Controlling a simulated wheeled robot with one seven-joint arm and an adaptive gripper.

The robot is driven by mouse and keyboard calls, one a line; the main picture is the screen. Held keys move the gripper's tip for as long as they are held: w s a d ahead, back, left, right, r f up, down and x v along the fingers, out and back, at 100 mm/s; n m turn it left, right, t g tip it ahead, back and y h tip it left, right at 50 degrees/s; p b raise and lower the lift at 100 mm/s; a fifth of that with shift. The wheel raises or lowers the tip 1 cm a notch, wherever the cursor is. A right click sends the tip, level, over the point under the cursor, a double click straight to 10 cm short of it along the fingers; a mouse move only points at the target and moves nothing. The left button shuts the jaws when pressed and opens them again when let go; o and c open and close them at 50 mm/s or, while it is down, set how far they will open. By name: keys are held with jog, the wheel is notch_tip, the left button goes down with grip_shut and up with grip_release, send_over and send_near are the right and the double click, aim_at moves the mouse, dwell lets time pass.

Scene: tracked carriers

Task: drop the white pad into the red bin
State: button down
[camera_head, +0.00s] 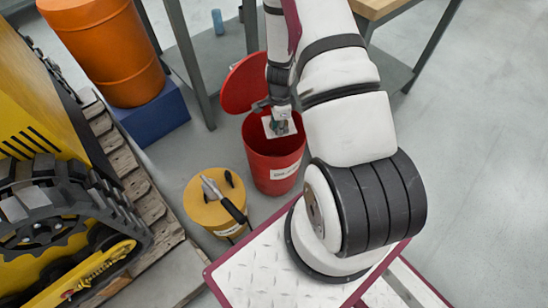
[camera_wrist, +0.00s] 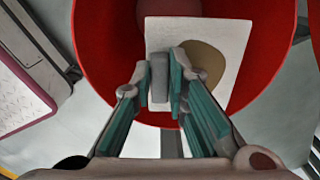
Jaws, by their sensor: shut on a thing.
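The white pad (camera_head: 268,127) is a flat square in the mouth of the red bin (camera_head: 262,175). In the wrist view the pad (camera_wrist: 222,32) has a tan round patch and a grey raised grip (camera_wrist: 159,80). My gripper (camera_head: 278,126) is shut on that grip and holds the pad over the bin's opening. In the wrist view the fingers (camera_wrist: 162,85) stand on both sides of the grip, with the bin (camera_wrist: 105,50) around and below the pad. The bin's red lid (camera_head: 243,85) stands open at its back. How far the pad is below the rim is unclear.
A yellow round container (camera_head: 205,215) with a tool on top stands left of the bin. An orange drum (camera_head: 108,50) on a blue block (camera_head: 155,120) and a yellow tracked machine (camera_head: 40,110) are further left. A grey-legged workbench (camera_head: 190,60) stands behind.

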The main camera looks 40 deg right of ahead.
jog(key=c, duration=1.5)
grip_release()
notch_tip(320, 180, up, 12)
jog(key=shift+f, duration=0.1)
